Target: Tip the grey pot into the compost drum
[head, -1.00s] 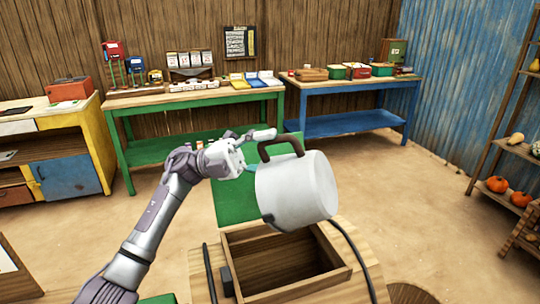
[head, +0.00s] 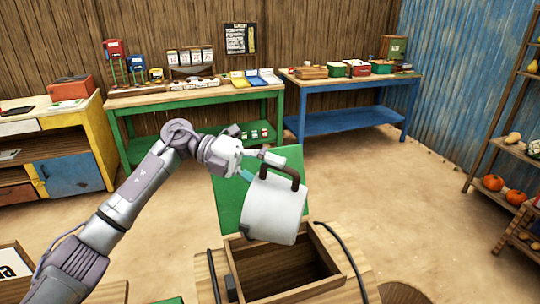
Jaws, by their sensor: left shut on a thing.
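The grey pot (head: 270,210) hangs tilted in the air in the head view, its brown handle (head: 295,178) at the upper right. My left gripper (head: 268,160) is shut on the pot at its upper side, near the handle; the exact contact is partly hidden. The compost drum (head: 350,292) lies below, with a square wooden opening (head: 318,248) under and to the right of the pot. The pot's lower end is just above the opening's back left part. Its contents cannot be seen. My right gripper is not in view.
A green panel (head: 229,205) stands up behind the opening, close behind the pot. Dark curved bars (head: 341,256) flank the opening. Green (head: 190,101) and blue (head: 350,122) benches stand far behind. Bare floor (head: 420,205) lies to the right.

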